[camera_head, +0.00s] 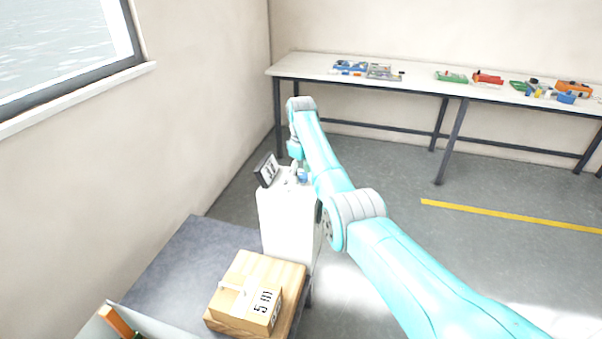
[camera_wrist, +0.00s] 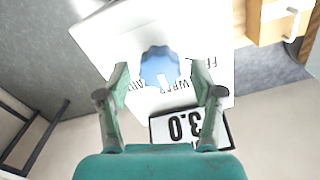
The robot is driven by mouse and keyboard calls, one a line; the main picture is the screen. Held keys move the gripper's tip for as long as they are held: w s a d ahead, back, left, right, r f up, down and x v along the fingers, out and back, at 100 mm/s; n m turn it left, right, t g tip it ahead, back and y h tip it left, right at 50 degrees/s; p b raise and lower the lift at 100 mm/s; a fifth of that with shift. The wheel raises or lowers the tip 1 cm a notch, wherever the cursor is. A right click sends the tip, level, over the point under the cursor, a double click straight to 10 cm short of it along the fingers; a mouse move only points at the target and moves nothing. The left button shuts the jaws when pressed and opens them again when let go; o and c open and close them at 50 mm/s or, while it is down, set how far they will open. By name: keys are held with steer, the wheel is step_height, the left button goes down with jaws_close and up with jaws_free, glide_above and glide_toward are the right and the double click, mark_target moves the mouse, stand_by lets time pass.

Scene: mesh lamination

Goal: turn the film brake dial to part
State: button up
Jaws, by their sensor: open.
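The film brake dial (camera_wrist: 160,67) is a blue scalloped knob on the white top of a cabinet (camera_wrist: 118,40). A small white mark shows on the knob's lower edge in the wrist view. Black lettering around it is partly hidden; "WRAP" is partly readable below the knob. My gripper (camera_wrist: 160,84) is open, with one green fingertip on each side of the dial and a gap to the knob on both sides. In the head view the dial (camera_head: 303,176) is small beside my gripper (camera_head: 296,169), above the white cabinet (camera_head: 283,222).
A black-framed display (camera_wrist: 190,128) reading 3.0 stands close to the dial; it also shows in the head view (camera_head: 266,170). A wooden box (camera_head: 262,275) with a white handle is in front of the cabinet. A long bench (camera_head: 420,84) with coloured parts lines the back wall.

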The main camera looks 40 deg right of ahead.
steer(key=c, duration=1.1)
steer(key=shift+c, duration=0.2)
steer(key=shift+m, duration=0.3)
steer(key=m, duration=0.5)
steer(key=shift+d, duration=0.1)
steer(key=m, duration=0.6)
steer(key=shift+d, duration=0.1)
steer(key=shift+m, duration=0.3)
steer(key=o, duration=1.1)
steer(key=shift+o, duration=0.2)
